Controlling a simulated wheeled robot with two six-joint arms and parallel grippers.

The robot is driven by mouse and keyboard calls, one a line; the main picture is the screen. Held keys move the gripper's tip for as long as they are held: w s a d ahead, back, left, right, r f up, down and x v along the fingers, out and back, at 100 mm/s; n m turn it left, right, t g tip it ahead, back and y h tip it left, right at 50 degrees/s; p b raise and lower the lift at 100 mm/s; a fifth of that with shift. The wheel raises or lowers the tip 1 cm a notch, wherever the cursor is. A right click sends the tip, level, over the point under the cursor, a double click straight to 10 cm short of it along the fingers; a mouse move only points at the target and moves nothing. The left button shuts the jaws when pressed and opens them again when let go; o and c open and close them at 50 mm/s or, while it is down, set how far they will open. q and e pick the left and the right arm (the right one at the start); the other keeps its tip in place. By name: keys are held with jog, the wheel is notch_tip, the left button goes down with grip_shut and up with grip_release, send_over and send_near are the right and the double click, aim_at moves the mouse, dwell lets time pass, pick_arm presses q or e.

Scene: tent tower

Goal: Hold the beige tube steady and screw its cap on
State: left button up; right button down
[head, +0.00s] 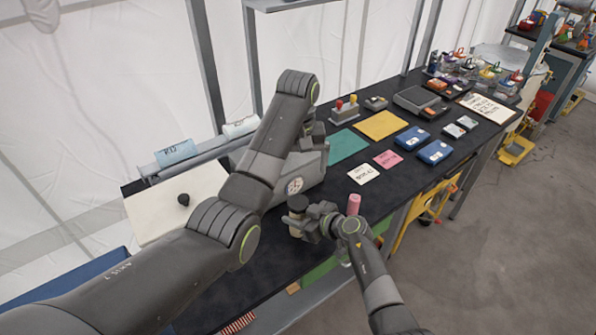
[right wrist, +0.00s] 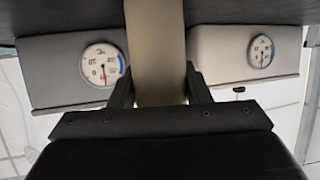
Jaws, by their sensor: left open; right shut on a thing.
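The beige tube (head: 295,229) stands upright near the front edge of the black table, with a dark, cap-like top (head: 298,202) at its upper end. How tightly that top sits, I cannot tell. My right gripper (head: 308,222) is shut on the tube from the right side. In the right wrist view the tube (right wrist: 155,45) runs between the two fingers, and its cap is not visible. My left gripper (head: 314,138) is open, higher up and behind the tube, apart from it; its fingers are partly hidden by its own arm.
A grey box with a dial (head: 295,186) stands close behind the tube. A pink cylinder (head: 353,204) shows beside my right wrist. Green (head: 346,145) and yellow (head: 381,125) mats, cards and blue boxes (head: 435,152) lie to the right. A white board (head: 160,208) lies left.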

jog(key=c, duration=0.7)
grip_release()
jog(key=v, duration=1.7)
jog(key=shift+s+d+r, duration=0.1)
jog(key=shift+s+r, duration=0.05)
